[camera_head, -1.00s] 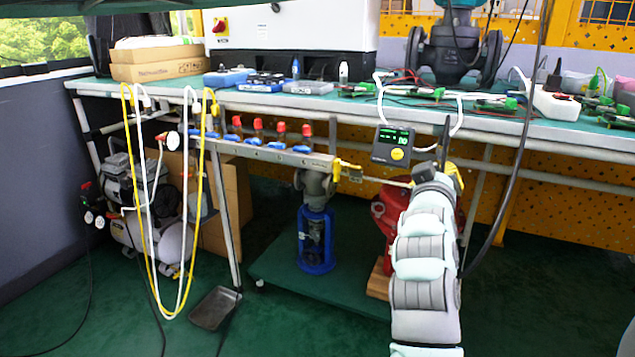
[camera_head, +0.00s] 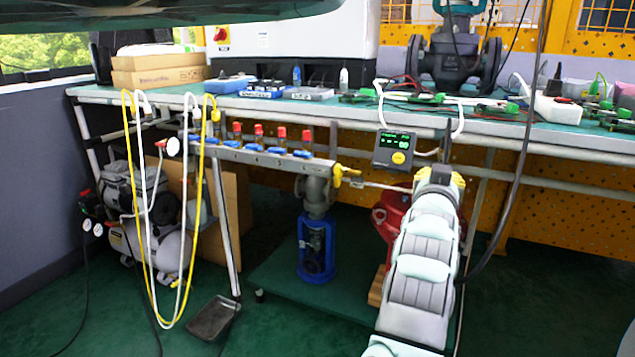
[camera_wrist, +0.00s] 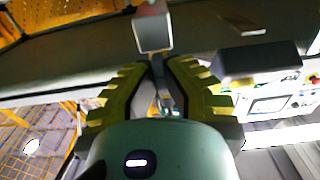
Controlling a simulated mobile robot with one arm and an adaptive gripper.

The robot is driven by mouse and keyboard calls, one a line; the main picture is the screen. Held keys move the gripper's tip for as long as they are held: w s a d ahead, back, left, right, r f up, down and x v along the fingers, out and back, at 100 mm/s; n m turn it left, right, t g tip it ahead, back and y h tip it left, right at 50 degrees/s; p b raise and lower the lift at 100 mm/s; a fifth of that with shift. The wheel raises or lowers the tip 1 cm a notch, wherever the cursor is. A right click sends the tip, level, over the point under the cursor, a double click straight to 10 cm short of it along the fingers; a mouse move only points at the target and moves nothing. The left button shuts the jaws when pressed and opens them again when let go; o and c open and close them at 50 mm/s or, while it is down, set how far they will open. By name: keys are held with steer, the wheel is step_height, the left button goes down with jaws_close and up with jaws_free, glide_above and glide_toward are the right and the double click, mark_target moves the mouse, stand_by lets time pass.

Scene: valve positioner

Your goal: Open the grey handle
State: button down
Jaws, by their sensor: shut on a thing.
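The grey handle (camera_wrist: 153,30) shows at the top middle of the wrist view, with a square light end and a narrow stem running down between the fingers. My gripper (camera_wrist: 163,85) has its yellow ribbed fingers shut on the stem. In the head view, my gripper (camera_head: 440,176) is below the bench edge, to the right of the valve manifold. My own wrist hides most of the handle there, and I cannot tell its exact angle.
A small positioner box with a green display (camera_head: 395,150) hangs just left of my gripper. A manifold (camera_head: 270,157) with blue levers lies further left. A black cable (camera_head: 500,230) hangs close on the right. A red body (camera_head: 391,213) stands behind my arm.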

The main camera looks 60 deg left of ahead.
steer(key=shift+f, duration=0.1)
steer(key=c, duration=1.1)
jaws_free()
steer(key=shift+o, duration=0.2)
steer(key=v, duration=0.7)
steer(key=shift+s, duration=0.3)
steer(key=shift+d, duration=0.1)
